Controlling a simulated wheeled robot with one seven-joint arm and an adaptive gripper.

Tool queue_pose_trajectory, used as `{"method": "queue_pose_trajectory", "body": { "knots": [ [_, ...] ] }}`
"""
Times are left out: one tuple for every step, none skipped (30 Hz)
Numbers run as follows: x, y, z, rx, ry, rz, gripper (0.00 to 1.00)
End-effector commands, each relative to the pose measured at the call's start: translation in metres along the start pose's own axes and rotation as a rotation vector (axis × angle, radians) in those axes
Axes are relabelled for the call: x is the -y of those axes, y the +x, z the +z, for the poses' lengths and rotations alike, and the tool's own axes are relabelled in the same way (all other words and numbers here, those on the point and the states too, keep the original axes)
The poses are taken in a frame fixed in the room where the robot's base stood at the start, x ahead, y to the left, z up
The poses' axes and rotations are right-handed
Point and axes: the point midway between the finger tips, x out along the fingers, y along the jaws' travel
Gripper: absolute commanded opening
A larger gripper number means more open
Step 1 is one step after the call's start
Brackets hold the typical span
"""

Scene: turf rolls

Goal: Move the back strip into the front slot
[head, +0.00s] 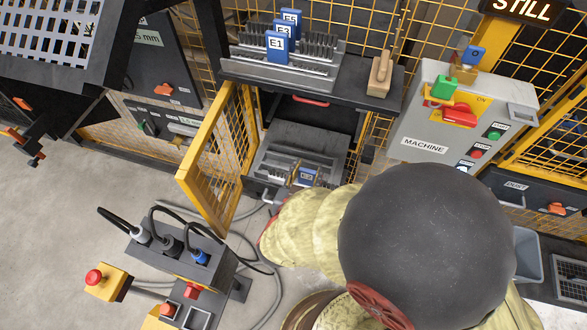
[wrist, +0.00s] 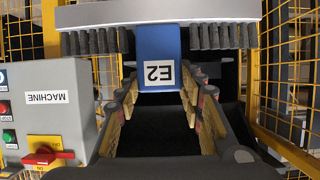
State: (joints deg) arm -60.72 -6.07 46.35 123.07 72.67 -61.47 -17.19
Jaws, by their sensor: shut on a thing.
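My gripper (wrist: 160,92) is shut on the blue tab of a strip marked E2 (wrist: 158,50), one finger on each side. The strip is a grey bar (wrist: 215,10) with dark bristles, running across the top of the wrist view. In the head view the E2 tab (head: 308,176) shows at the lower bay, beside a slotted grey rack (head: 285,165). My arm hides part of that bay. I cannot tell whether the strip is seated or lifted. Strips marked E1 (head: 277,45), E3 and E5 stand in the upper rack.
A yellow mesh door (head: 212,160) stands open left of the bay. The machine control box (head: 425,120) is at the right. A wooden-handled tool (head: 380,74) lies on the upper shelf (head: 345,88). A plug stand (head: 180,250) with cables stands at lower left.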

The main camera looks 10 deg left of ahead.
Motion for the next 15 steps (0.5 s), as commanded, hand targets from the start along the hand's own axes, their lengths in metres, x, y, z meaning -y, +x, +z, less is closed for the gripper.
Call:
{"method": "queue_pose_trajectory", "body": {
  "knots": [
    [0.007, 0.013, 0.005, -0.001, 0.003, 0.002, 0.0],
    [0.012, 0.018, 0.006, -0.001, 0.003, 0.001, 0.0],
    [0.018, 0.026, 0.007, -0.001, 0.002, 0.002, 0.0],
    [0.022, 0.032, 0.008, -0.001, 0.003, 0.001, 0.0],
    [0.027, 0.037, 0.009, -0.001, 0.003, 0.001, 0.0],
    [0.033, 0.045, 0.01, -0.002, 0.003, 0.002, 0.0],
    [0.036, 0.051, 0.013, -0.001, 0.001, 0.002, 0.0],
    [0.039, 0.056, 0.018, 0.0, 0.0, 0.002, 0.0],
    [0.043, 0.063, 0.024, 0.0, -0.001, 0.001, 0.0],
    [0.046, 0.068, 0.027, 0.0, -0.001, 0.001, 0.0],
    [0.048, 0.072, 0.03, 0.0, -0.001, 0.0, 0.0],
    [0.052, 0.077, 0.033, 0.0, 0.0, 0.0, 0.0],
    [0.053, 0.081, 0.035, 0.0, 0.0, 0.001, 0.0],
    [0.055, 0.084, 0.037, 0.0, 0.0, 0.001, 0.0],
    [0.057, 0.087, 0.038, -0.001, 0.001, 0.0, 0.0]
  ]
}}
